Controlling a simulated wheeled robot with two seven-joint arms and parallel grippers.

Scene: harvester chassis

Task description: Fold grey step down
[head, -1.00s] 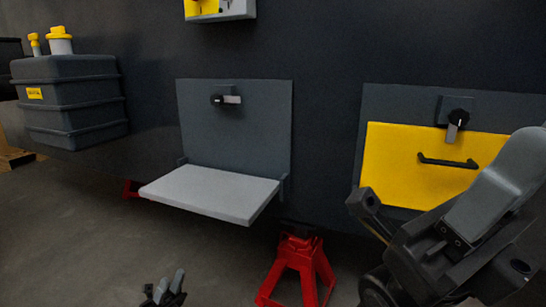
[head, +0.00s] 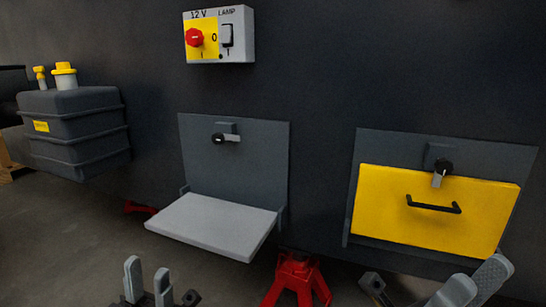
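The grey step (head: 213,224) is folded down in the head view. Its flat panel sticks out from the dark chassis wall, at the foot of a grey backing plate (head: 262,165). A small latch (head: 227,137) with a black knob and a grey lever lying sideways is on that plate, above the step. My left gripper (head: 148,286) is at the bottom left, below and in front of the step, with its fingers apart and nothing between them. My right gripper (head: 475,281) is at the bottom right, below the yellow panel, with its fingers apart. Neither gripper touches the step.
A yellow panel (head: 398,224) with a black handle (head: 434,206) and its own latch (head: 439,172) is on the right. A switch box (head: 237,50) is above. A dark tank (head: 75,137) is at the left. A red jack stand (head: 296,280) stands below the step.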

